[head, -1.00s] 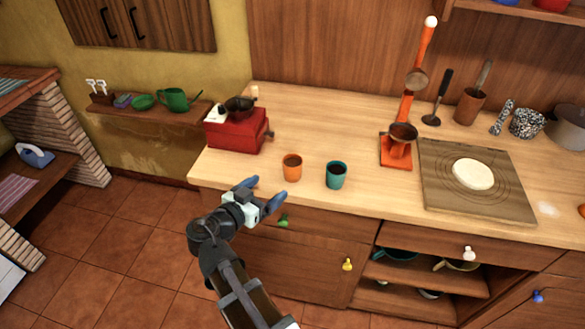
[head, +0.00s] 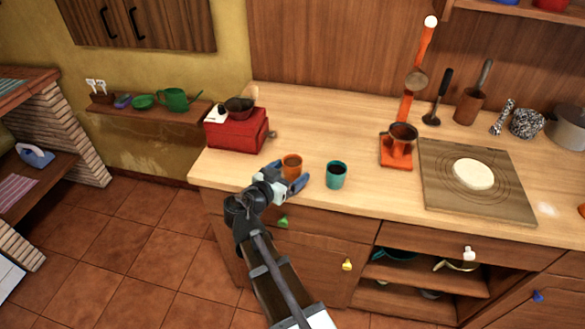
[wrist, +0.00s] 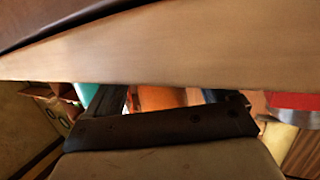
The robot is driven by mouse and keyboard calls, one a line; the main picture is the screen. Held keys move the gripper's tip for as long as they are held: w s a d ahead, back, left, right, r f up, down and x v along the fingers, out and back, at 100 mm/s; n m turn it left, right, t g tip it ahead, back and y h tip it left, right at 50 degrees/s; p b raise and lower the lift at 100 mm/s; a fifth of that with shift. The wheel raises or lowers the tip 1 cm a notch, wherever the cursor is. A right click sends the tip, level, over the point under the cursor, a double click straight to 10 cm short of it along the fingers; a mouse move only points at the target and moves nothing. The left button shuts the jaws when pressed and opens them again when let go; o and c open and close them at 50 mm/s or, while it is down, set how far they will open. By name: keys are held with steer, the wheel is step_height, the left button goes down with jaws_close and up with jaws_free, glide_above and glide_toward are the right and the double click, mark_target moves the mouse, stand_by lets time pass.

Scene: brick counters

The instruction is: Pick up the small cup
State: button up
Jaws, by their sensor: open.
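Two small cups stand upright near the counter's front edge. The orange cup (head: 292,161) is on the left and the teal cup (head: 336,175) on the right; which one the task names is unclear. My gripper (head: 284,178) is open at the front of the orange cup and hides its lower part. In the wrist view, the orange cup (wrist: 158,98) shows between the two fingers, with the teal cup (wrist: 87,93) outside the left finger. I cannot tell whether the fingers touch the orange cup.
A red grinder box (head: 235,132) stands behind and left of the cups. An orange press (head: 397,150) and a board with dough (head: 440,195) are to the right. The wooden counter's edge (wrist: 160,60) crosses the wrist view close up.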

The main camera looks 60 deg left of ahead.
steer(key=x, duration=0.3)
steer(key=shift+w, duration=0.3)
steer(key=c, duration=1.1)
